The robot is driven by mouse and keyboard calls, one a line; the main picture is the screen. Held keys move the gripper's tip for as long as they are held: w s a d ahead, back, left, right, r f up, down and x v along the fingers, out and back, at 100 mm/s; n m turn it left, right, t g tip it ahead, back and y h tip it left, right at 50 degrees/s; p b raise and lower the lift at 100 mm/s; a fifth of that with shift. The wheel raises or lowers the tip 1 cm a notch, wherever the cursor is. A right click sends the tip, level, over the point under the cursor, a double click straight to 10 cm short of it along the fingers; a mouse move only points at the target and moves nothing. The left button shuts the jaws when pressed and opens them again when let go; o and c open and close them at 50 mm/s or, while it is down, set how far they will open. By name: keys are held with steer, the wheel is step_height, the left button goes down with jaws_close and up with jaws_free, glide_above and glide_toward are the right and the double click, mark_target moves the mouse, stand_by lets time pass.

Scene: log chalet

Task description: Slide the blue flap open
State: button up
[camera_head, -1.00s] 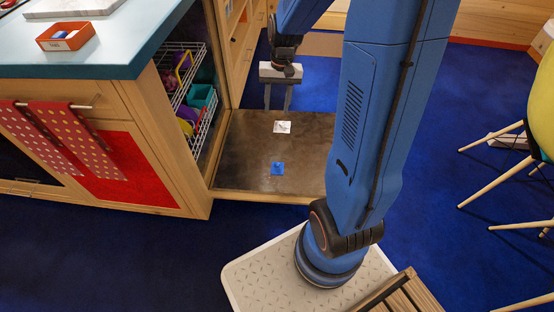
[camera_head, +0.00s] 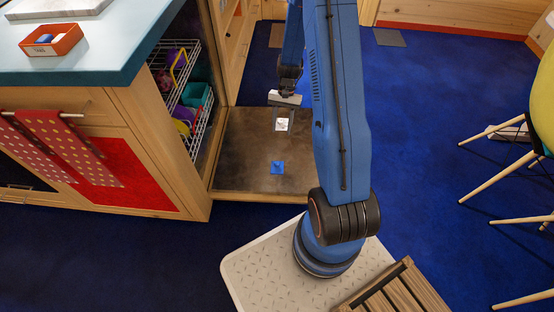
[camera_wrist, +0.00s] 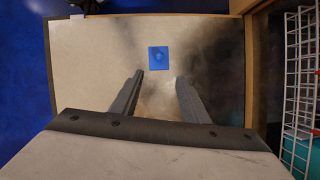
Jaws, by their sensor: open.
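The blue flap (camera_head: 277,168) is a small blue square on a brown panel (camera_head: 240,150) beside the counter. In the wrist view the blue flap (camera_wrist: 158,57) lies just beyond the fingertips, with a small raised shape at its middle. A white square (camera_head: 282,125) with a dark mark sits behind the blue one on the same panel. My gripper (camera_head: 283,122) is over the white square, fingers pointing down. In the wrist view my gripper (camera_wrist: 160,77) is open, with nothing between its fingers. I cannot tell whether the fingertips touch the panel.
The wooden counter (camera_head: 130,75) stands at the left, with a wire rack (camera_head: 196,100) of coloured things beside the panel. The rack also edges the wrist view (camera_wrist: 300,95). Chair legs (camera_head: 495,182) stand at the right. Blue floor lies clear between.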

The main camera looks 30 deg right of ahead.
mark_target(277, 165)
steer(key=x, duration=1.8)
steer(key=shift+d, duration=0.1)
